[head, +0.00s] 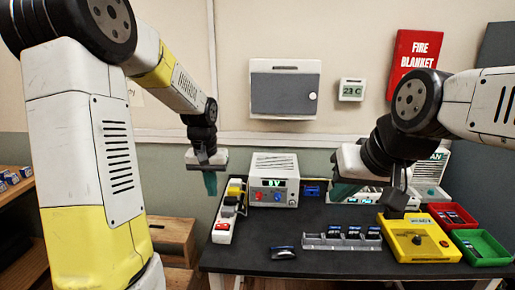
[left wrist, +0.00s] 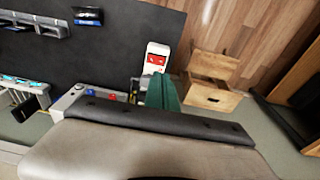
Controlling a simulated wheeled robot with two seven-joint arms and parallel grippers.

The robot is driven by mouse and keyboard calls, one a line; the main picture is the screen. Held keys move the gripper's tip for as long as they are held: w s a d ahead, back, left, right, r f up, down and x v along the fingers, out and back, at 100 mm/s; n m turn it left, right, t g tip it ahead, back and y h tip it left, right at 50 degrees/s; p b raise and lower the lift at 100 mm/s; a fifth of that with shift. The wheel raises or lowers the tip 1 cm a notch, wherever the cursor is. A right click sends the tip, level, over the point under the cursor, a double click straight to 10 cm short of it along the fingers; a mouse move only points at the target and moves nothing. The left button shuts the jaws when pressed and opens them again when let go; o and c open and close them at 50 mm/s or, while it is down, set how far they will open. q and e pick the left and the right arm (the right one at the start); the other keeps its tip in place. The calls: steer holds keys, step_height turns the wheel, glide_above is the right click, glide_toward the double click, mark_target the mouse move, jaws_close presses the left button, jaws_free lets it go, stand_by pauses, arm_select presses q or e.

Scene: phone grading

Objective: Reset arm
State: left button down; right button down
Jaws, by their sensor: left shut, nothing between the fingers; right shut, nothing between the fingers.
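My left gripper (head: 210,180) hangs in the air left of the bench, fingers pointing down and shut, with nothing in it. Its greenish fingers also show in the left wrist view (left wrist: 163,92). My right gripper (head: 345,190) is above the back right of the bench, shut and empty, partly hidden by its own wrist. Both are clear of the dark bench top (head: 275,238).
A power strip (head: 222,228) and a box with a green display (head: 273,182) stand at the bench's left. A phone rack (head: 342,241) and a loose phone (head: 283,252) lie in front. Yellow (head: 440,253), red (head: 470,222) and green (head: 500,256) trays sit right.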

arm_select(q)
steer(key=s+d+r+t+h, duration=0.1)
steer(key=s+r+t, duration=0.1)
steer(key=s+r, duration=0.5)
steer(key=s+d+r+t+h, duration=0.1)
steer(key=s+r, duration=0.5)
steer(key=s, duration=0.7)
steer(key=shift+s+r+t, duration=0.35)
steer(key=shift+t, duration=0.55)
